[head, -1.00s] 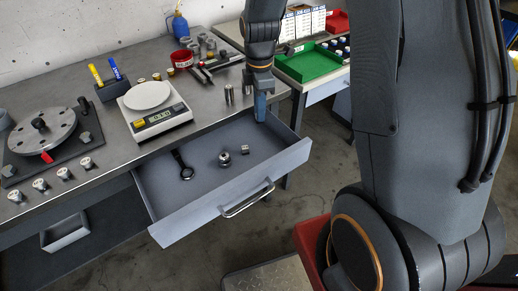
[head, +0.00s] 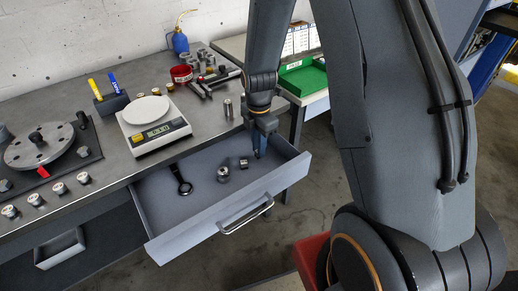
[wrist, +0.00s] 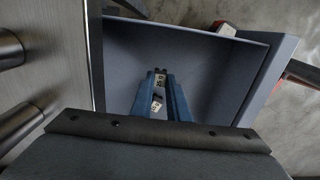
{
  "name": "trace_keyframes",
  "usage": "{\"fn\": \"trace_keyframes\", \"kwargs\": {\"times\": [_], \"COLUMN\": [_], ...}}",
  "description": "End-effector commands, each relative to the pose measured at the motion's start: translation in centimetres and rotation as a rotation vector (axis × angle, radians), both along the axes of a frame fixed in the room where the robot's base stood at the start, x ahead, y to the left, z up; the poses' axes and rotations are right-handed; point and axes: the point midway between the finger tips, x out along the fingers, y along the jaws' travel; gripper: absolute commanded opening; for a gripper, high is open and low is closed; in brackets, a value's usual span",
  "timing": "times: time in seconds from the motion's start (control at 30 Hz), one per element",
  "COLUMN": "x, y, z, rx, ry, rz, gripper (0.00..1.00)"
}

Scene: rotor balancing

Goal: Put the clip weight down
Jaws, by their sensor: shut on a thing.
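My gripper (head: 261,150) points down into the right part of the open grey drawer (head: 165,222). Its blue fingers are closed together; in the wrist view my gripper (wrist: 160,76) has a small pale clip weight (wrist: 160,79) between its tips. The held weight is hidden in the head view. A small metal block, probably another clip weight (head: 244,162), lies on the drawer floor just left of the fingers. A second small pale piece (wrist: 156,105) shows between the fingers in the wrist view; I cannot tell its depth.
A round metal piece (head: 222,174) and a black ring-ended tool (head: 183,183) lie in the drawer. The drawer front has a handle (head: 245,215). Scale (head: 152,123), rotor (head: 40,146) and several weights stand on the bench. The drawer's front right floor is clear.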

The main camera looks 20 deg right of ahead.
Motion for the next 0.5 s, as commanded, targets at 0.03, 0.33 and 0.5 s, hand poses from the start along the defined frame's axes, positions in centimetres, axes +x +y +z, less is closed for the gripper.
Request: {"fn": "trace_keyframes", "kwargs": {"times": [0.03,0.33,0.5], "x": [-0.1,0.0,0.0], "y": [0.0,0.0,0.0], "z": [-0.6,-1.4,-1.6], "rx": [0.000,0.000,0.000], "ry": [0.002,-0.001,0.000], "rz": [0.000,0.000,0.000], "gripper": [0.00,0.00,0.00]}}
